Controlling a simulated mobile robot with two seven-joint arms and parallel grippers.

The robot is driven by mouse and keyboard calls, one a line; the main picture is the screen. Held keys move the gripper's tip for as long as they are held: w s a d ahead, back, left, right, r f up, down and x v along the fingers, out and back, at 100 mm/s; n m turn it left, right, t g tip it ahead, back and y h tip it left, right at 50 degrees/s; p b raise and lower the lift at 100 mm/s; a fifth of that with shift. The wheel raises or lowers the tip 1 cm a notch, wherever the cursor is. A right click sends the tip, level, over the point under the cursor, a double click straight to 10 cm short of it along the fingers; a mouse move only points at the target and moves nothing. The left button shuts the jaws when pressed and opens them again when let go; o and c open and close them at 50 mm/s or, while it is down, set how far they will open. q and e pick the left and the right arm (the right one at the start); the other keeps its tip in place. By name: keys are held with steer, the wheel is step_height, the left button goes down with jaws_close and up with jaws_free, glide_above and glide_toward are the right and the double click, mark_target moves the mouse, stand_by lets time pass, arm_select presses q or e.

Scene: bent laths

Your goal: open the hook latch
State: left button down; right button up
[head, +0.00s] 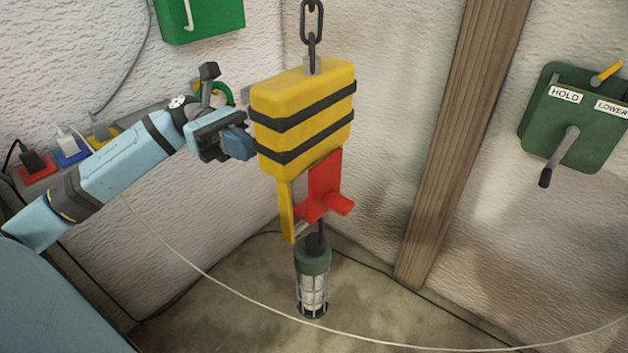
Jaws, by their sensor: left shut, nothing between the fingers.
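A yellow hook block (300,102) with black bands hangs from a dark chain (313,25) in the middle of the head view. A yellow arm (287,212) runs down from its underside. Beside it is a red latch plate (324,180) with a round red peg (341,205) sticking out to the right. A caged lamp with a green top (313,258) hangs below them; how it is held is partly hidden. My left gripper (247,146) is shut and empty, close to the left side of the block; contact cannot be told. My right gripper is out of view.
A wooden post (455,150) stands behind to the right. A green box with a lever (575,120), labelled HOLD and LOWER, is at the right. A pale cable (240,295) sags across the front. Plugs (70,150) lie behind my left arm. Space right of the latch looks clear.

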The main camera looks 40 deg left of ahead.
arm_select(q)
steer(key=shift+d, duration=0.15)
steer(key=p, duration=0.4)
glide_toward(327, 193)
steer(key=d, duration=0.6)
steer(key=shift+w+f, duration=0.1)
steer(key=shift+f, duration=0.05)
steer(key=shift+d+f, duration=0.1)
steer(key=shift+d, duration=0.35)
steer(key=shift+f, duration=0.1)
steer(key=shift+d, duration=0.1)
